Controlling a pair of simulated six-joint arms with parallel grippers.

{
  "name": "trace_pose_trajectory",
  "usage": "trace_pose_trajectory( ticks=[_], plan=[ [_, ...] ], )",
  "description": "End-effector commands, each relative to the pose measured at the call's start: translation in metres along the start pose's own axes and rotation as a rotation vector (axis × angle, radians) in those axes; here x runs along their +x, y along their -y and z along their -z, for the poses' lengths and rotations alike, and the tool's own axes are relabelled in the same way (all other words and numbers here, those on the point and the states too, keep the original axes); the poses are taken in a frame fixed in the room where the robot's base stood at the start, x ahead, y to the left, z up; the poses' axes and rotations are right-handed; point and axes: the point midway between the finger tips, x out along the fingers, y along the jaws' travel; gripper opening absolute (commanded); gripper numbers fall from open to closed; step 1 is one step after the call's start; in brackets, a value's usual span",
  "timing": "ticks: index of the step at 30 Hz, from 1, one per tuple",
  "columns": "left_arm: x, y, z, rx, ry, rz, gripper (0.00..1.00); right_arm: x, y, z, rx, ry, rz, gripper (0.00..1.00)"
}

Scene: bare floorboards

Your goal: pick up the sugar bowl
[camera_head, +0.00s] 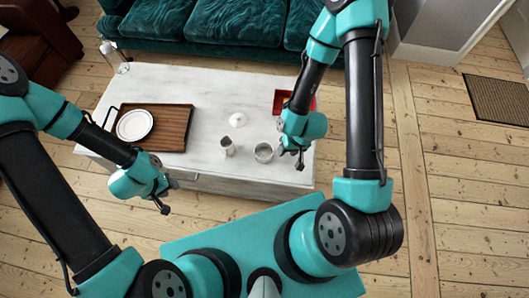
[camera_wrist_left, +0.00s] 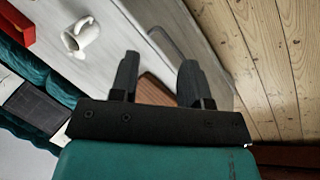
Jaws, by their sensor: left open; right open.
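A small white rounded piece (camera_head: 238,119) stands near the middle of the pale table; it may be the sugar bowl, though it is too small to be sure. A round greyish bowl or glass (camera_head: 264,152) stands near the front edge, close to my right gripper. My right gripper (camera_head: 298,156) is open above the table's front right, apart from it. My left gripper (camera_head: 163,205) is open and empty in front of the table. In the left wrist view its two fingers (camera_wrist_left: 157,78) are spread with nothing between them.
A small jug (camera_head: 227,147) stands left of the greyish bowl; a white jug (camera_wrist_left: 82,40) shows in the left wrist view. A wooden tray (camera_head: 174,125) holds a white plate (camera_head: 134,125). A red box (camera_head: 281,99) is at the table's right. A green sofa (camera_head: 230,22) stands behind.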

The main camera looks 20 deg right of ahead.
Motion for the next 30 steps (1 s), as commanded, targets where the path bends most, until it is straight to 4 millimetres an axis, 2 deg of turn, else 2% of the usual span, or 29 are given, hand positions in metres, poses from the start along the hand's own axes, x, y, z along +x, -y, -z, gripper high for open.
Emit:
trace_pose_trajectory(
  ticks=[7, 24, 30],
  plan=[
    [0.0, 0.0, 0.0001, 0.0, 0.0, 0.0, 0.44, 0.0, 0.0, 0.0001, 0.0, 0.0, 0.0, 0.43],
    [0.0, 0.0, 0.0, 0.0, 0.0, 0.0, 0.99, 0.0, 0.0, 0.0, 0.0, 0.0, 0.0, 0.43],
    [0.0, 0.0001, 0.0001, -0.001, 0.0, 0.0, 1.0, 0.0, 0.0, 0.0, 0.0, 0.0, 0.0, 0.43]
  ],
)
